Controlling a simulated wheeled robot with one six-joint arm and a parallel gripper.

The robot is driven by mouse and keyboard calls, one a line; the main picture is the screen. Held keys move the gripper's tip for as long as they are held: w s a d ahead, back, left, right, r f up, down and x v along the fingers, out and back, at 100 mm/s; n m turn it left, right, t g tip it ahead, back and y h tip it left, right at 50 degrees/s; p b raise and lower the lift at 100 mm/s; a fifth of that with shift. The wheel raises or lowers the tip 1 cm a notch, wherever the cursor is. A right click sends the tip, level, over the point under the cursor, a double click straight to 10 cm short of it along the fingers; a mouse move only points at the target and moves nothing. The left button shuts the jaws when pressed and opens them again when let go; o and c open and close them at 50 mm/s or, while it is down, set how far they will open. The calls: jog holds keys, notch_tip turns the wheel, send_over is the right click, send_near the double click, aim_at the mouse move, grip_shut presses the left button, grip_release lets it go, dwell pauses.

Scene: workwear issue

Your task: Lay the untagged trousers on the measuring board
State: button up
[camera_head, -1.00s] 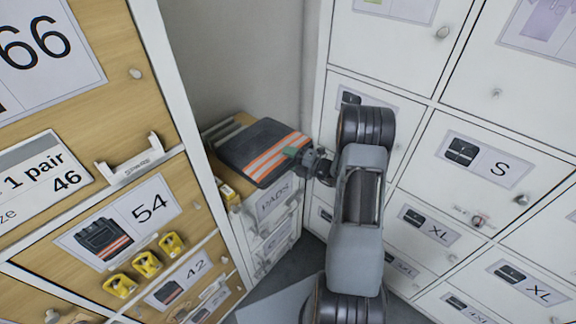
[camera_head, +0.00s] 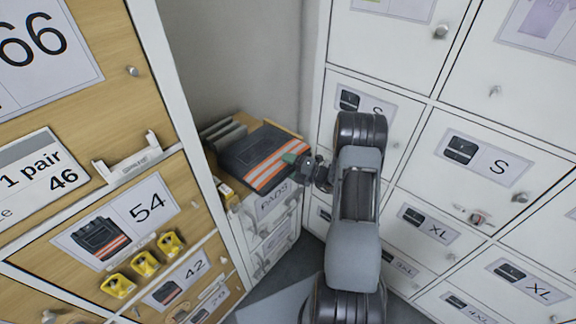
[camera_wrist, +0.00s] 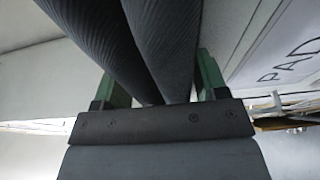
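Dark folded trousers (camera_head: 245,150) with orange and pale stripes are above or on the top of a low white cabinet marked PADS, in the corner. I cannot tell whether they touch the top. My gripper (camera_head: 293,158) is at their right edge, by the striped end. In the wrist view, dark ribbed cloth (camera_wrist: 165,45) runs down between the green fingers of my gripper (camera_wrist: 160,80), which look closed on it. No tag shows on the visible side. I cannot clearly make out a measuring board; a tan surface (camera_head: 291,130) shows behind the trousers.
The PADS cabinet (camera_head: 262,232) stands between wooden lockers (camera_head: 155,100) on the left and white lockers (camera_head: 400,60) on the right. Grey upright pieces (camera_head: 222,132) stand at its back left. Yellow items (camera_head: 145,263) sit on the wooden lockers' front. Room is tight.

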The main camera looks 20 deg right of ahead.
jog(key=shift+o, duration=1)
